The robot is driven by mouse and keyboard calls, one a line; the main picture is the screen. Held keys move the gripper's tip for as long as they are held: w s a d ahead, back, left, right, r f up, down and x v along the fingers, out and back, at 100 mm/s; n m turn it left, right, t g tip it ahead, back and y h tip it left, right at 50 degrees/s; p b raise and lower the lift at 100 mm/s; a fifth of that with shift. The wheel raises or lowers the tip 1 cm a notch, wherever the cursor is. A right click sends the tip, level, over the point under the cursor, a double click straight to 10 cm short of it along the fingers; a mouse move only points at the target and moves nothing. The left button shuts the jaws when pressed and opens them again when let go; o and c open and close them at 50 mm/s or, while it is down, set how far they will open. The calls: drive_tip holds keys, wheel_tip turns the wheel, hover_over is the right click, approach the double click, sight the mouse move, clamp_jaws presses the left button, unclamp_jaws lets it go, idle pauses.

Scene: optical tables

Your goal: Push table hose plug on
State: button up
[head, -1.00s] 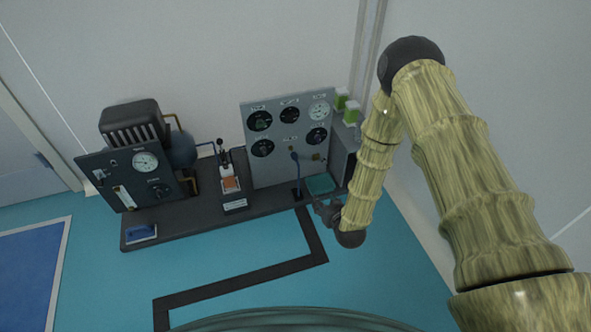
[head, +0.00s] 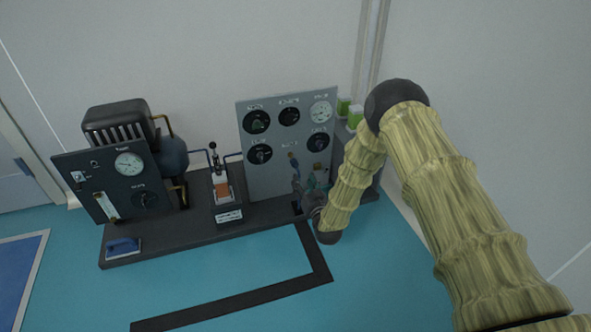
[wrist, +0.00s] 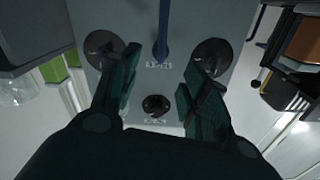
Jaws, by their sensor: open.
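The blue hose plug (head: 292,157) shows small at the lower middle of the grey gauge panel (head: 262,183). In the wrist view a blue hose (wrist: 162,32) runs in from the top edge, in front of the panel, which appears upside down. My gripper (wrist: 160,65) is open, with one dark green finger on each side of the hose's line and a clear gap between them. No contact with the hose shows. In the head view my gripper (head: 310,186) is in front of the panel's lower right and partly covers it. How the plug sits on its fitting is too small to tell.
Several dials and knobs surround the hose on the panel. A small stand with an orange block (head: 222,188) is left of the panel, with a dark compressor unit (head: 125,170) farther left. Green-topped containers (head: 354,117) stand behind at right. The blue floor in front is open.

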sight(296, 166)
drive_tip(key=b+x, duration=0.4)
drive_tip(key=x, duration=0.4)
drive_tip(key=shift+w+f, duration=0.15)
drive_tip(key=shift+w, duration=0.15)
drive_tip(key=shift+w+a, duration=0.25)
drive_tip(key=shift+w, duration=0.4)
clamp_jaws()
